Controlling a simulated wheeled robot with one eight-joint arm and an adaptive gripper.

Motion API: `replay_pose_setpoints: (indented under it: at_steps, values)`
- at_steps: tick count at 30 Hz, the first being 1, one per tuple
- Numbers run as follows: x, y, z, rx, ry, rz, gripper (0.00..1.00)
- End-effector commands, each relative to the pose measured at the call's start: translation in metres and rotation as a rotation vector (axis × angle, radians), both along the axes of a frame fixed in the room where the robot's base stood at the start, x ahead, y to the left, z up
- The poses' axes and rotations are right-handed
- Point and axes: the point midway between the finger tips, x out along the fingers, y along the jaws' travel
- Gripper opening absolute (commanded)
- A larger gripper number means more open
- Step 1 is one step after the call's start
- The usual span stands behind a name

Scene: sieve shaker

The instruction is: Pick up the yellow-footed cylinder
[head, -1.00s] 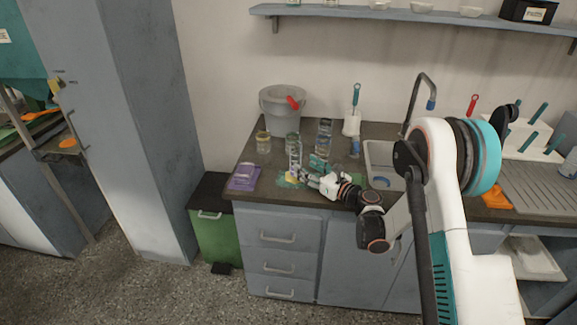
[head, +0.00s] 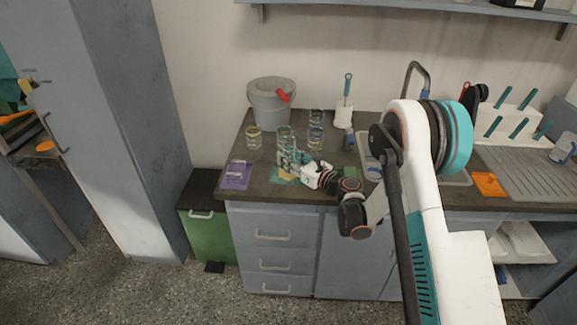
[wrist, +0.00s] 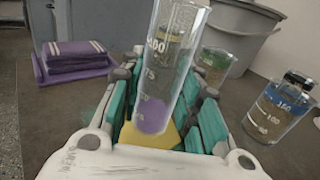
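The yellow-footed cylinder is a clear, tall graduated glass with printed marks (wrist: 165,75), seen large and leaning in the wrist view, with purple at its lower end. Its yellow foot (wrist: 150,136) is low between my fingers, close to my palm. My gripper (wrist: 160,110) has teal-padded fingers, one on each side of the cylinder, with small gaps seeming to show beside the glass. It looks open around it. In the head view my gripper (head: 293,160) is low over the counter among clear glassware, and the cylinder is hard to pick out there.
A beaker with a blue band (wrist: 277,108) and a green-rimmed beaker (wrist: 213,66) stand close on the right. A grey bucket (head: 268,105) is behind. A folded purple cloth (head: 237,175) lies left. The sink (head: 375,150) and tap are right.

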Motion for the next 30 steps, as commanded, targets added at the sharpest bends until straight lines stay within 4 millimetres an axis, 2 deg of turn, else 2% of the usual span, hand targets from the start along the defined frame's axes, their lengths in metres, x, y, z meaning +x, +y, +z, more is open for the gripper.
replay_pose_setpoints:
  at_steps: [17,23,30]
  values:
    - [0.000,0.000,0.006,0.000,0.000,0.000,0.02]
    - [0.000,0.000,0.019,0.000,0.000,0.000,0.02]
    - [0.000,0.000,0.045,0.000,0.000,0.000,0.02]
